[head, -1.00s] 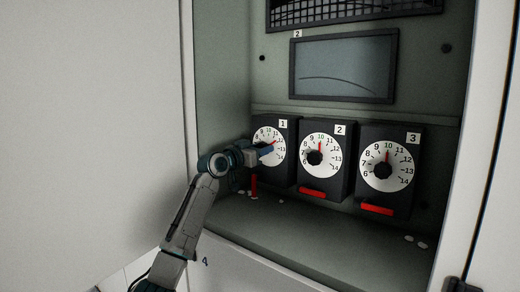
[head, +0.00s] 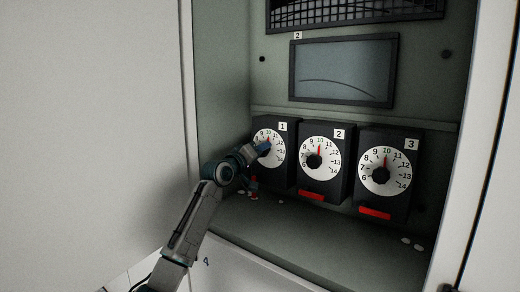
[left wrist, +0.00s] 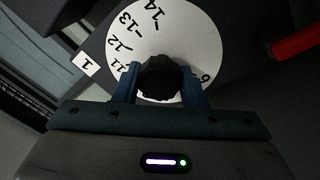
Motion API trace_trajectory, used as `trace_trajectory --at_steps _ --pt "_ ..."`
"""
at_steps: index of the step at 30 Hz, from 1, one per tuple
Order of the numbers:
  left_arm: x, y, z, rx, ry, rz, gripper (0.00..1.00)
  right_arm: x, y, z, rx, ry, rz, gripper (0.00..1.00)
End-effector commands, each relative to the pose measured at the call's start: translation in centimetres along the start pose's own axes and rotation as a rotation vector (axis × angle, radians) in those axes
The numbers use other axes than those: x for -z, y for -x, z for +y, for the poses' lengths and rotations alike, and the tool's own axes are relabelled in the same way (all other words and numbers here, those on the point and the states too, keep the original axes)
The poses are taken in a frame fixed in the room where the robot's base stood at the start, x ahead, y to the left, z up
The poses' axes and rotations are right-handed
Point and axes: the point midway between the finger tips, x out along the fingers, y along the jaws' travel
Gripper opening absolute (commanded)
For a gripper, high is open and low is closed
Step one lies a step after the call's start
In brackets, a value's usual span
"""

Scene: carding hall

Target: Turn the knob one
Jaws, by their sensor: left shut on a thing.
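Dial one (head: 268,133) is the leftmost of three black boxes with white numbered faces. Its red pointer stands near upright, around the 10. My left gripper (head: 262,150) covers most of its knob in the head view. In the left wrist view the black ribbed knob (left wrist: 160,78) sits between the two blue fingers of my left gripper (left wrist: 160,84), which are shut on it. The numbers 11 to 14 show on the white face (left wrist: 170,25), beside a "1" tag (left wrist: 84,65). The pointer is hidden in this view. My right gripper is not in view.
Dial two (head: 320,140) and dial three (head: 385,153) stand close on the right, each with a red bar below. A dark screen (head: 343,67) is above. Cabinet walls flank the recess.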

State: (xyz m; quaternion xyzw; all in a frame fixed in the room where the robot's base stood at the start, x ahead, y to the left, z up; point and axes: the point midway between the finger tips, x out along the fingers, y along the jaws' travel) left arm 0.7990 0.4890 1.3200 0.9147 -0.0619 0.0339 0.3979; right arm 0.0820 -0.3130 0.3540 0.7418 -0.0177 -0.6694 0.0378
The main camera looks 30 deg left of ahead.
Motion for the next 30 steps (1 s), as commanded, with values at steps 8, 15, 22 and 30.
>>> trace_trajectory --at_steps 8,15,22,30 --pt "0.31 0.00 0.37 -0.001 0.069 0.011 0.15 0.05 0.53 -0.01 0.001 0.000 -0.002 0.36" --pt "0.28 0.01 0.34 -0.001 0.079 0.012 0.15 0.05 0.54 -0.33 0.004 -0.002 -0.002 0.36" --pt "0.28 0.01 0.33 -0.001 0.078 0.012 0.39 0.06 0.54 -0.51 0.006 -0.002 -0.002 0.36" --pt "0.13 0.01 0.15 0.003 0.078 0.009 0.59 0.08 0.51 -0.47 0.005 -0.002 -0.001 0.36"
